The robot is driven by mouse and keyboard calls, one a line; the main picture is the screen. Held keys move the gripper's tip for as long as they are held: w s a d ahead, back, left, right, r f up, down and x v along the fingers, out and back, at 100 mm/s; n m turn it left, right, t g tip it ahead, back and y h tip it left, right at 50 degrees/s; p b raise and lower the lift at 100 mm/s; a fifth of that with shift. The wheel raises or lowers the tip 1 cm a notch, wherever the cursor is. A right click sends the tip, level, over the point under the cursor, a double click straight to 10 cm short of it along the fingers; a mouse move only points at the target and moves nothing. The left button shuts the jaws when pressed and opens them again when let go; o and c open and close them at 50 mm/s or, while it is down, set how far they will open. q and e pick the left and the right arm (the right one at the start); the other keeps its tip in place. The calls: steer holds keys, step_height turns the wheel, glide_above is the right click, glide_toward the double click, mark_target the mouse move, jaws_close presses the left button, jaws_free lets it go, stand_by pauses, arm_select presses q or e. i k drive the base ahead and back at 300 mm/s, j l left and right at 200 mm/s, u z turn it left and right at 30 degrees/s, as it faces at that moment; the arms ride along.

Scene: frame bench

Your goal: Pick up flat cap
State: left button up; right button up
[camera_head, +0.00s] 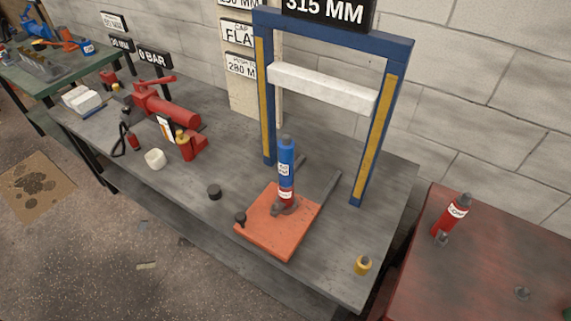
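A small yellow piece with a dark top (363,266) stands near the bench's front right corner. A blue and red cylinder (287,165) stands upright on the orange plate under the blue frame (262,100). Neither of my grippers shows.
A red pump (170,110) with a hose stands at the bench's back left, near a small white block (155,159). A white beam (320,88) spans the frame. A dark red table (480,265) with a red cylinder (452,213) is at right. The bench's front left is clear.

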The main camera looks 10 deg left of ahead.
mark_target(214, 191)
steer(key=z, duration=0.45)
steer(key=j+z, duration=0.7)
steer(key=k+j+z, duration=0.1)
steer(key=j+z, duration=0.3)
